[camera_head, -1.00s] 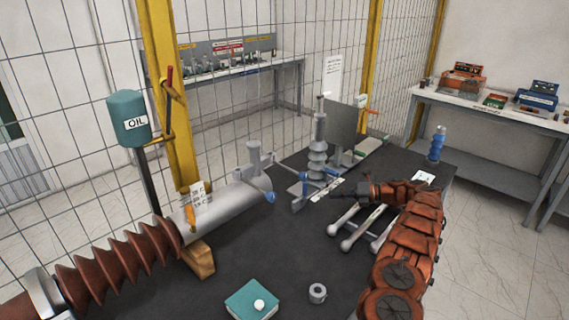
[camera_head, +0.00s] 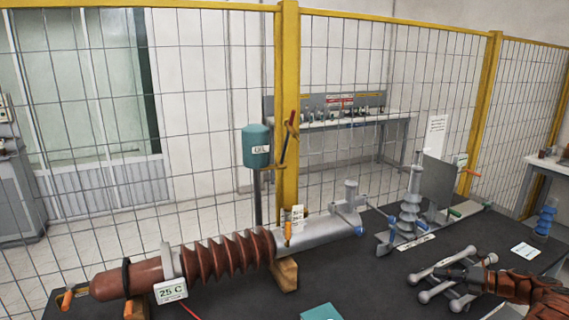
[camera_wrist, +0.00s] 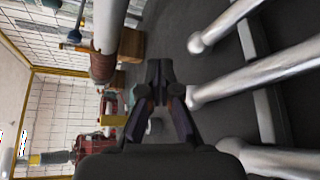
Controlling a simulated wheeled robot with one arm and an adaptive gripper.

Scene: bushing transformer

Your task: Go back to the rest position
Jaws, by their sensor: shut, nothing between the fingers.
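My gripper (camera_head: 443,273) is at the lower right of the head view, over the silver round-ended rods (camera_head: 433,292). In the wrist view my gripper (camera_wrist: 159,68) has its dark fingertips together with nothing held. Several silver rods (camera_wrist: 240,80) lie to its right there, close to the fingers; I cannot tell if they touch. Most of my orange arm is cut off by the right edge of the head view.
A brown ribbed bushing with a grey tube (camera_head: 315,232) lies on wooden blocks across the dark table (camera_head: 380,285). A grey ribbed insulator (camera_head: 410,205) stands behind the rods. A yellow-framed mesh fence (camera_head: 289,100) runs behind, with a teal oil can (camera_head: 256,146).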

